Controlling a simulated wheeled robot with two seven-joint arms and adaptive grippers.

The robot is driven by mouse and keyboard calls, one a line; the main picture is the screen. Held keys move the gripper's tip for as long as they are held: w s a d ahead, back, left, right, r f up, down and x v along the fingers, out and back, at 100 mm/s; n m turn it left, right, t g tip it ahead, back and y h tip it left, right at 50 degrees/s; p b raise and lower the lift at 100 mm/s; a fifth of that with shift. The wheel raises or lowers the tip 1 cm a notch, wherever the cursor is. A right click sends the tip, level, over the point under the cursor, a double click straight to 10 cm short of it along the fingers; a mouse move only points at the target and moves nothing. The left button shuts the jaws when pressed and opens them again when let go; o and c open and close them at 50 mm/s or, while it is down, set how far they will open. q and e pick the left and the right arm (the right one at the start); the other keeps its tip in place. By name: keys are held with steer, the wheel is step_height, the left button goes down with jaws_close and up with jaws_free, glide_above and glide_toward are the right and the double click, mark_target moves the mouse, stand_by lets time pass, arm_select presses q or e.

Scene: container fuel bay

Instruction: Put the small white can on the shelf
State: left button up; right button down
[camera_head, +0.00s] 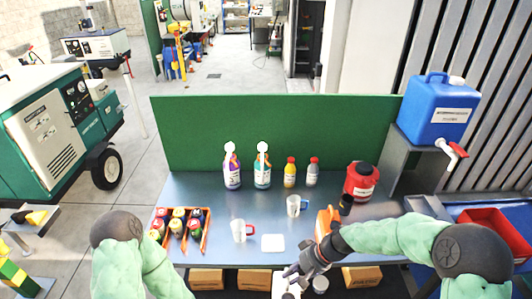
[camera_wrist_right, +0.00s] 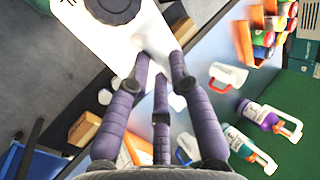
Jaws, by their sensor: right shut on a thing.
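The white can (camera_wrist_right: 145,32) with a black cap is in the fingers of my right gripper (camera_wrist_right: 160,68), which is shut on its side in the right wrist view. In the head view my right gripper (camera_head: 302,270) is at the table's front edge, with part of the white can (camera_head: 288,286) showing below it. The can's lower part is cut off by the frame. I cannot tell for sure which surface is the shelf; a low level with cardboard boxes (camera_head: 254,279) shows under the table. My left arm is in view, but its gripper is outside the frame.
The metal table (camera_head: 200,190) holds two white mugs (camera_head: 239,231), spray bottles (camera_head: 232,168), a red can (camera_head: 361,181), an orange crate (camera_head: 204,240) and a white square (camera_head: 272,243). A green panel (camera_head: 280,130) closes its back. A blue jug (camera_head: 440,105) stands right.

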steer(key=d+f+b, duration=0.5)
steer(key=f+b, duration=0.2)
steer(key=f, duration=0.1)
steer(key=w+d+f+b, duration=0.1)
steer(key=d+f+b, duration=0.3)
steer(key=f+b, duration=0.4)
steer(key=shift+d+f, duration=0.4)
